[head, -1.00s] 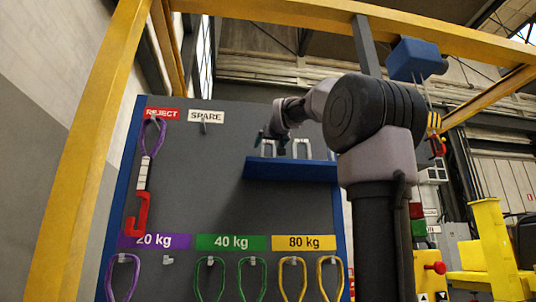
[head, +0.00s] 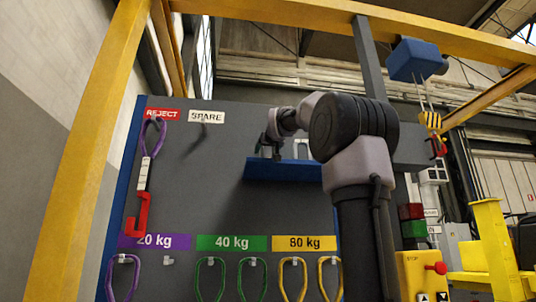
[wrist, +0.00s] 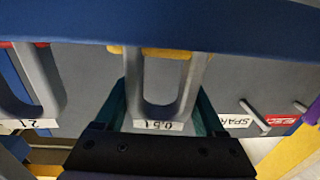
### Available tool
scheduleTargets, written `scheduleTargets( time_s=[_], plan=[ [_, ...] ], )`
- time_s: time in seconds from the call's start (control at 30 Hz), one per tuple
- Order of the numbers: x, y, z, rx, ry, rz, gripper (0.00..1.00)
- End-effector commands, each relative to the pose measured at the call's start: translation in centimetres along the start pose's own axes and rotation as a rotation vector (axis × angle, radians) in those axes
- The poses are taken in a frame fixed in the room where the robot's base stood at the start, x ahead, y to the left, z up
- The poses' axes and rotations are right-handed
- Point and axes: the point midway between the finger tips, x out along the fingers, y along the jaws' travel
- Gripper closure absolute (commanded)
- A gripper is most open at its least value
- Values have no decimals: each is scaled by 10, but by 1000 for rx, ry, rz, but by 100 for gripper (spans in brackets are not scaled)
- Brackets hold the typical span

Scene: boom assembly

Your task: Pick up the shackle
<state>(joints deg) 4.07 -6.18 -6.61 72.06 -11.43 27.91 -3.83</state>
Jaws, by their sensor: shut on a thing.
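My gripper (head: 268,150) is at the left part of the blue shelf (head: 285,172) on the grey board. In the wrist view its teal fingers (wrist: 160,105) are shut on a grey U-shaped shackle (wrist: 134,85), one finger on each side. That shackle has a yellow pin (wrist: 165,53) and a white label on its curved end. In the head view my gripper largely hides it. Whether it still touches the shelf, I cannot tell. A second grey shackle (head: 302,148) stands to the right on the shelf; it is at the left in the wrist view (wrist: 42,85).
A purple sling with a red hook (head: 138,210) hangs under the REJECT sign (head: 162,115). The SPARE peg (head: 205,124) is bare. Green slings (head: 240,278) and yellow slings (head: 292,278) hang below. A crane hook (head: 437,145) hangs at right.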

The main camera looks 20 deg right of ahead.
Motion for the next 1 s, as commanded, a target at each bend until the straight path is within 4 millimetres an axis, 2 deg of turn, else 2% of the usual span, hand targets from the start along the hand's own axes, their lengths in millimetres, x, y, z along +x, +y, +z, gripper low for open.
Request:
scheduleTargets(
  time_s=[0.27, 0.37, 0.7, 1.0],
  plan=[
    [0, 0, -8, 0, 2, 1, 100],
    [0, 0, -19, 1, 3, 0, 100],
    [1, 0, -78, -1, 4, 0, 100],
    [0, 0, -99, 0, 2, 1, 100]
  ],
)
